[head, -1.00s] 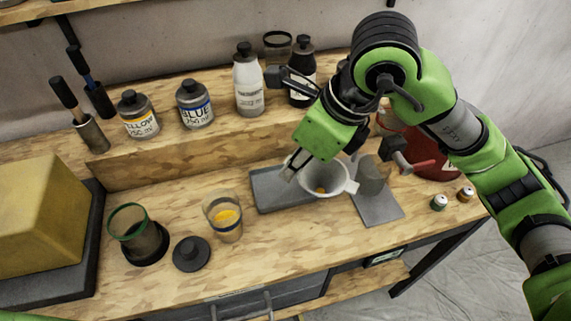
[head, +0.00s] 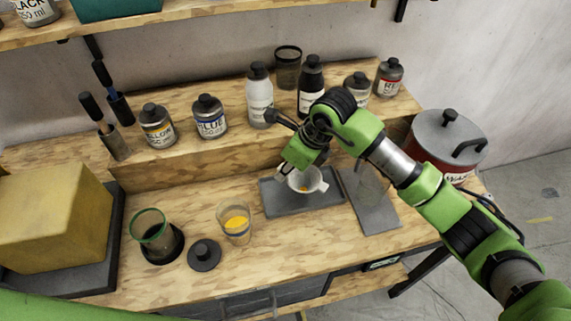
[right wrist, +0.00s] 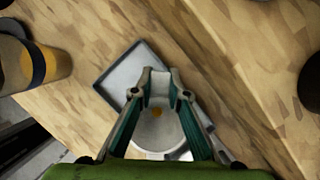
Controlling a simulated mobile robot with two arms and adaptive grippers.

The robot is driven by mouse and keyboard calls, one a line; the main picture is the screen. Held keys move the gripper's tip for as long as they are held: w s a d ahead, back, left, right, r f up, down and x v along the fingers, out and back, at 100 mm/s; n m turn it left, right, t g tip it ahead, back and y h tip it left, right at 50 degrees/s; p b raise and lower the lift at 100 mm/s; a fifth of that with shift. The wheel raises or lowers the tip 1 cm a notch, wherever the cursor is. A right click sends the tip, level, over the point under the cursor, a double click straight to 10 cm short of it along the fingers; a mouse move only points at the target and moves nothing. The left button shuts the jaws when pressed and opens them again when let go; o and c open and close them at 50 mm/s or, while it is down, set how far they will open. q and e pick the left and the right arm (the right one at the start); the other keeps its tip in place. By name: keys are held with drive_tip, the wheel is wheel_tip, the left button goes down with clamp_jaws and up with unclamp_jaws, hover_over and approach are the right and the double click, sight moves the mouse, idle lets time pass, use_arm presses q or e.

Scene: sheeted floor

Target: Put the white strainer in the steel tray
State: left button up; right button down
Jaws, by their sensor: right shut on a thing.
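The white strainer (head: 311,187) is a small bowl with side tabs and an orange spot inside. My right gripper (head: 285,172) is shut on its rim at the left side. The strainer is over the right part of the steel tray (head: 275,205), a shallow grey rectangle on the bench. I cannot tell whether it touches the tray floor. The right wrist view shows the strainer (right wrist: 158,138) between the fingers (right wrist: 158,98), with the tray (right wrist: 110,84) beneath and beyond. My left gripper is not in view.
A grey plate (head: 372,215) with a clear vessel (head: 370,185) lies right of the tray. A cup with orange contents (head: 236,224), a black lid (head: 204,254) and a green-rimmed cup (head: 152,230) stand left. Bottles (head: 260,95) line the raised shelf behind.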

sight(300, 186)
drive_tip(key=shift+f, duration=0.1)
drive_tip(key=shift+f, duration=0.15)
drive_tip(key=c, duration=2)
unclamp_jaws()
drive_tip(key=shift+o, duration=0.2)
drive_tip(key=shift+r, duration=0.3)
drive_tip(key=b+v, duration=0.3)
drive_tip(key=v, duration=0.8)
drive_tip(key=shift+s+d+r, duration=0.15)
drive_tip(key=shift+d+r, duration=0.05)
drive_tip(key=shift+r, duration=0.1)
